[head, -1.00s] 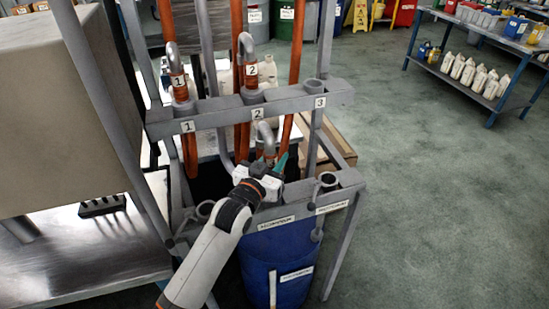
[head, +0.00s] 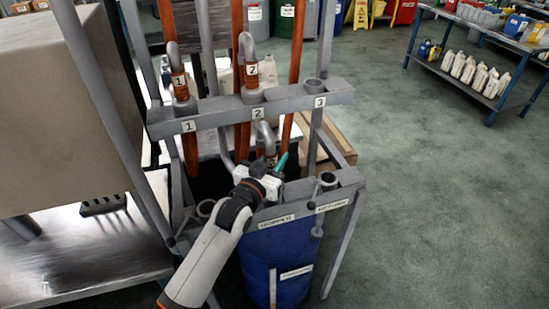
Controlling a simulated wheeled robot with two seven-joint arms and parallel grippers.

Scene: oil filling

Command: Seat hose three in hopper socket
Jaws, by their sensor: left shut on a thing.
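My left gripper (head: 270,169) is shut on hose three (head: 265,132), a bent grey metal pipe end with an orange collar. The gripper holds it below the upper rack bar, between the upper and lower bars; the jaws partly hide its lower end. Upper socket 3 (head: 316,86) is an empty grey ring. On the lower bar, one ring (head: 327,178) stands to the right of the gripper and another (head: 205,208) to the left. The lower labels (head: 276,221) are too blurred to read, so I cannot tell which ring is the hopper socket. My right gripper is out of view.
Hose one (head: 178,85) and hose two (head: 250,75) stand in upper sockets 1 and 2. The grey rack (head: 290,98) surrounds the gripper closely. A blue drum (head: 285,268) stands below.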

